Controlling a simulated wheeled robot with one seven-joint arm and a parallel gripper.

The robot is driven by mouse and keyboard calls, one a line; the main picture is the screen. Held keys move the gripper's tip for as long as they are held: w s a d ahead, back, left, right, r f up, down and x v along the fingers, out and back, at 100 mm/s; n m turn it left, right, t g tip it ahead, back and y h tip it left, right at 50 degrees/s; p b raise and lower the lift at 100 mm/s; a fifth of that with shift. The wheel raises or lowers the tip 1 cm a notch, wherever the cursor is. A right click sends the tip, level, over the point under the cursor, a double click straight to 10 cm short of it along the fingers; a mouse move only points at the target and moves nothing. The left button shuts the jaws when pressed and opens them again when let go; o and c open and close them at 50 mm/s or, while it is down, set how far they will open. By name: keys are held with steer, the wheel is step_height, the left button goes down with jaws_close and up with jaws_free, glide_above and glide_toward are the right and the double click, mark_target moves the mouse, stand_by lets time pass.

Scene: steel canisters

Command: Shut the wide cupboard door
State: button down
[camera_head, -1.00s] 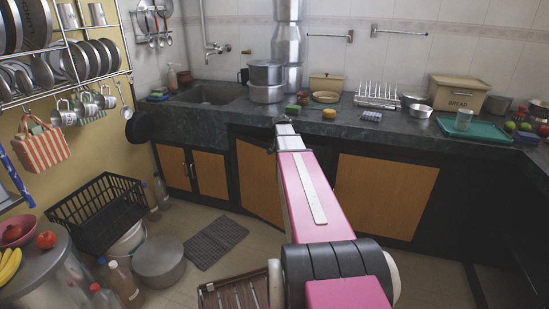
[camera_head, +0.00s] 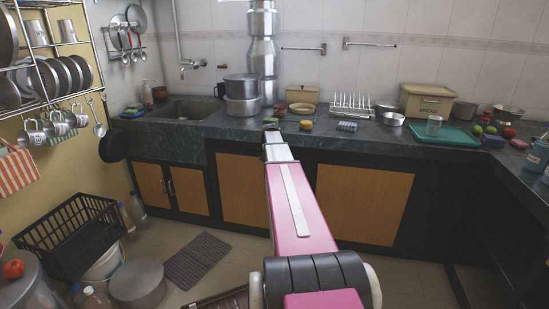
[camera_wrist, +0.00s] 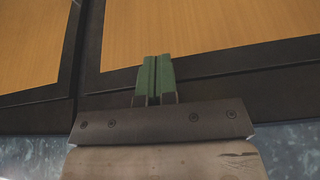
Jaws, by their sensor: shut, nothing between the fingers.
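My gripper (camera_wrist: 156,62) has green fingers, shut together and empty. In the wrist view they lie over the dark frame edge below a wooden panel (camera_wrist: 205,25); contact cannot be told.
The stone counter (camera_head: 190,132) carries steel pots (camera_head: 242,95), a dish rack (camera_head: 351,105) and a green tray (camera_head: 448,135). Another wooden panel (camera_head: 365,203) is right of my arm. A black crate (camera_head: 72,236) and a mat (camera_head: 197,260) are on the floor at left.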

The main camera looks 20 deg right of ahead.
steer(key=shift+s+a, duration=0.1)
steer(key=s+a+r, duration=0.4)
steer(key=s+r, duration=0.2)
steer(key=r, duration=0.3)
steer(key=shift+a+r, duration=0.15)
steer(key=shift+a, duration=0.15)
steer(key=s+a+f+n+g+y, duration=0.1)
steer(key=s+a+f+n, duration=0.2)
steer(key=s+a+f, duration=0.3)
steer(key=s+a+f+n+g+y, duration=0.1)
steer(key=s+a+f+n, duration=0.2)
steer(key=s+a+f, duration=0.4)
steer(key=s+a+f+n+g+y, duration=0.1)
steer(key=s+a+f+n, duration=0.1)
steer(key=s+a+f, duration=0.5)
steer(key=s+a, duration=0.6)
steer(key=a, duration=0.4)
steer(key=shift+n, duration=0.4)
steer(key=shift+f, duration=0.1)
